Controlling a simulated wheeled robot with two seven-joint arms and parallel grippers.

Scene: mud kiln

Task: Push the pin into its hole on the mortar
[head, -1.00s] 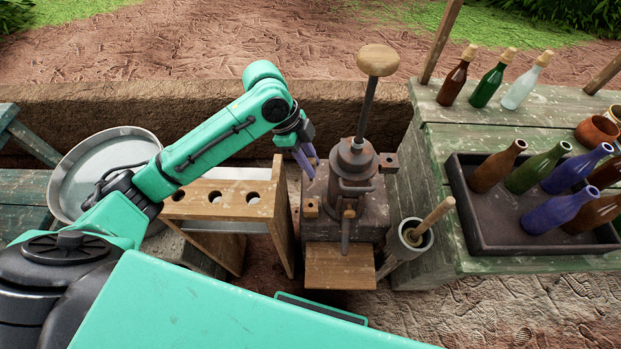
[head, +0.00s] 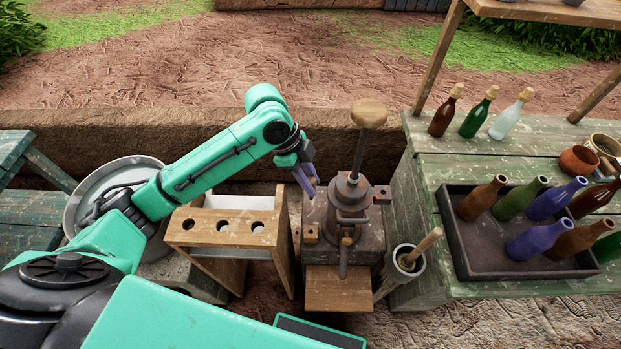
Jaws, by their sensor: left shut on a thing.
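The mortar (head: 345,225) appears to be the dark metal block with an upright cylinder, a rod and a round wooden knob (head: 369,113). My left gripper (head: 308,184) is at its upper left, pointing down beside the cylinder and above the block's back left. It is shut on a small tan piece (head: 315,181), probably the pin, mostly hidden by the fingers. The pin's hole cannot be made out. My right gripper is not in view.
A wooden rack with round holes (head: 225,240) stands left of the mortar, under my left arm. A grey pot with a wooden stick (head: 408,262) stands at the right. A green table (head: 470,165) holds a bottle tray (head: 480,262). A round metal pan (head: 85,205) lies far left.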

